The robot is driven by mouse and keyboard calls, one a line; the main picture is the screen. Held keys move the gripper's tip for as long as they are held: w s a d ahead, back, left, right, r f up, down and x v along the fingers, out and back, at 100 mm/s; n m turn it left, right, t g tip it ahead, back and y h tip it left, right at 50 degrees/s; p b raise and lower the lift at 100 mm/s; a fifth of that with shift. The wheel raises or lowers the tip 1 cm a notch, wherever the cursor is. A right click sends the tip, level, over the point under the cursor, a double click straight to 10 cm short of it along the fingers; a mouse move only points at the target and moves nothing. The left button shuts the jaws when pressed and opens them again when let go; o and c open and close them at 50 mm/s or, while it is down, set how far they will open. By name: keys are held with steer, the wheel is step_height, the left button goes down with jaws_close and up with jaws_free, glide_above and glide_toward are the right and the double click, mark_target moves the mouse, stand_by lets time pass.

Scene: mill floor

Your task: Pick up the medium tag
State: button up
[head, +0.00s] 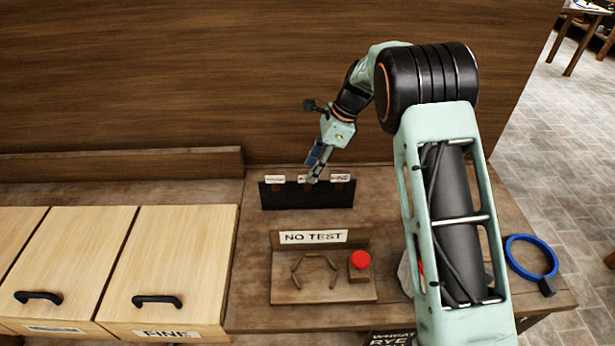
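Three small white tags stand along the top edge of a black rack (283,197) at the back of the wooden bench. The middle tag (304,178), probably the medium one, is partly covered by my gripper, and its lettering is too small to read. The left tag (274,179) is also unreadable; the right tag (341,178) seems to read FINE. My gripper (313,179) points down and to the left, with its fingertips at or just in front of the middle tag. I cannot tell whether it touches the tag or how far the fingers are apart.
In front of the rack are a NO TEST sign (313,237) and a wooden board with a red button (361,260). Light wooden bins (170,260) with black handles stand left. A blue ring (532,238) lies at the right. A wooden wall (180,80) rises behind.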

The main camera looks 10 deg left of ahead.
steer(key=shift+p+x, duration=0.3)
steer(key=shift+x, duration=1.7)
steer(key=c, duration=1)
steer(key=shift+r, duration=0.1)
